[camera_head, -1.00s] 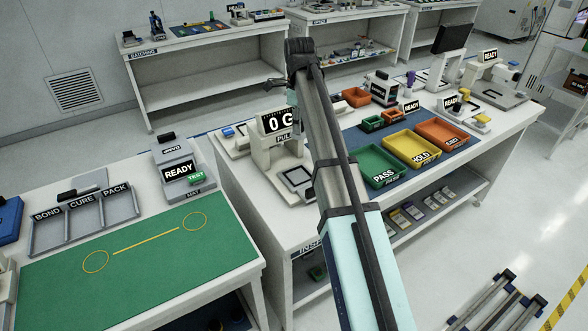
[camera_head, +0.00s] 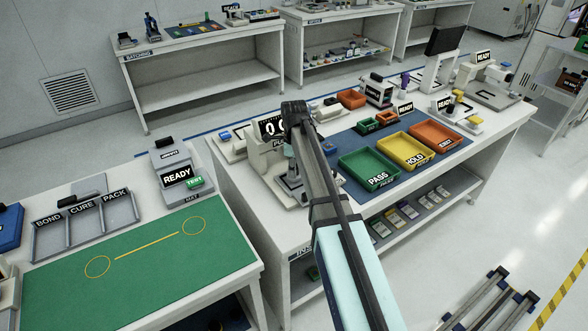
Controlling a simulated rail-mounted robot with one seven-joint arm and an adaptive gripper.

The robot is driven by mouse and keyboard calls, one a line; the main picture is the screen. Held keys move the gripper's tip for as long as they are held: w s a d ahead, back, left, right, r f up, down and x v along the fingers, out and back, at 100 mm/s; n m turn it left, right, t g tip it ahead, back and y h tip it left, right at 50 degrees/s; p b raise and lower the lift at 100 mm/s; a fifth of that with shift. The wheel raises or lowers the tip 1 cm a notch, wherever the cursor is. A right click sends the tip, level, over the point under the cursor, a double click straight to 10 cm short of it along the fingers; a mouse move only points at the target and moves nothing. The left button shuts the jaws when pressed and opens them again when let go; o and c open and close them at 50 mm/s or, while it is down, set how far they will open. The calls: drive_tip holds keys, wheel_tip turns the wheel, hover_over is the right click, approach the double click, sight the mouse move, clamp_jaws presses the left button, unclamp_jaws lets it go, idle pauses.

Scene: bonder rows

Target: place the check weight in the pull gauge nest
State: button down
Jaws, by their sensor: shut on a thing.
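The pull gauge (camera_head: 262,153) is a pale stand on the inspection bench with a black display, partly covered by my arm; a 0 is readable. Its nest area (camera_head: 289,196) is the low plate at the gauge's front, partly hidden by my wrist and gripper. My gripper (camera_head: 291,183) points down just in front of the gauge, over this plate. It is shut on the check weight, which is too small and too covered to make out. I cannot tell whether the weight touches the nest.
Green PASS (camera_head: 350,163), yellow HOLD (camera_head: 391,146) and orange (camera_head: 425,127) trays stand to the right on a blue mat. A READY device (camera_head: 177,175) and a green mat (camera_head: 70,290) are on the left bench, across a gap.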

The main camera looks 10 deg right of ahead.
drive_tip(key=shift+f, duration=0.5)
drive_tip(key=shift+f, duration=0.1)
drive_tip(key=c, duration=0.8)
unclamp_jaws()
wheel_tip(320, 180, up, 12)
drive_tip(key=shift+r+b, duration=0.15)
drive_tip(key=shift+b, duration=1.05)
